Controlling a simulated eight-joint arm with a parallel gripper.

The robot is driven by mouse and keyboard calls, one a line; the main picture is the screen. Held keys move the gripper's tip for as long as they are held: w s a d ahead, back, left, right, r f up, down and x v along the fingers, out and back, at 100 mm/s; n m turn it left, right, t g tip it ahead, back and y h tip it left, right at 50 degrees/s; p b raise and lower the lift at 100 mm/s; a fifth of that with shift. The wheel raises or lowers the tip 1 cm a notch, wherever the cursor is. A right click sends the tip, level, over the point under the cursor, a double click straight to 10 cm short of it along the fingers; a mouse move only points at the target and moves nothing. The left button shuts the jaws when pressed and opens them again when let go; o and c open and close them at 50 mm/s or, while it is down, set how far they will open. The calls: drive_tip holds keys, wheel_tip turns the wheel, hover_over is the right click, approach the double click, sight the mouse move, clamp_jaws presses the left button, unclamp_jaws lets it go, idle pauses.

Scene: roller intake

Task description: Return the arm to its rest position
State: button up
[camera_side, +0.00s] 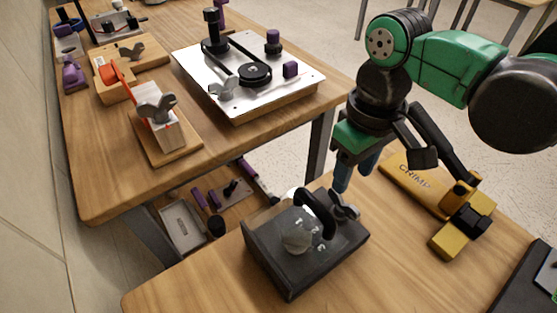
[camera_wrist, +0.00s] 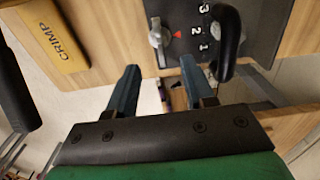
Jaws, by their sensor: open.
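My gripper (camera_side: 354,178) hangs from the green and black arm at the right of the side view, with its blue fingers pointing down. It is above the far edge of the near table, behind a dark grey box. In the wrist view my gripper (camera_wrist: 158,64) has its two blue fingers spread apart, with nothing between them. The fingers look apart from the box and its handle.
The dark box (camera_side: 275,262) carries a black curved handle (camera_side: 318,207) and a grey knob (camera_wrist: 158,36) beside numbers. A yellow CRIMP tool (camera_side: 415,187) lies to the right. A white belt-drive plate (camera_side: 290,95) stands on the far table.

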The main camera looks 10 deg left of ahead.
drive_tip(key=shift+r, duration=0.2)
drive_tip(key=shift+w+d+r, duration=0.15)
drive_tip(key=shift+d, duration=0.2)
drive_tip(key=w+d+r+m+t+y, duration=0.1)
drive_tip(key=w+d+r+m+t, duration=0.2)
drive_tip(key=d, duration=0.5)
drive_tip(key=s+d+m+t, duration=0.2)
drive_tip(key=s+d+m, duration=0.1)
drive_tip(key=d, duration=0.7)
drive_tip(key=s+d+m+t+h, duration=0.1)
drive_tip(key=s+d+m+t, duration=0.1)
drive_tip(key=d, duration=0.8)
drive_tip(key=shift+s+d+f+m, duration=0.25)
drive_tip(key=shift+s+m, duration=0.25)
drive_tip(key=shift+s, duration=0.55)
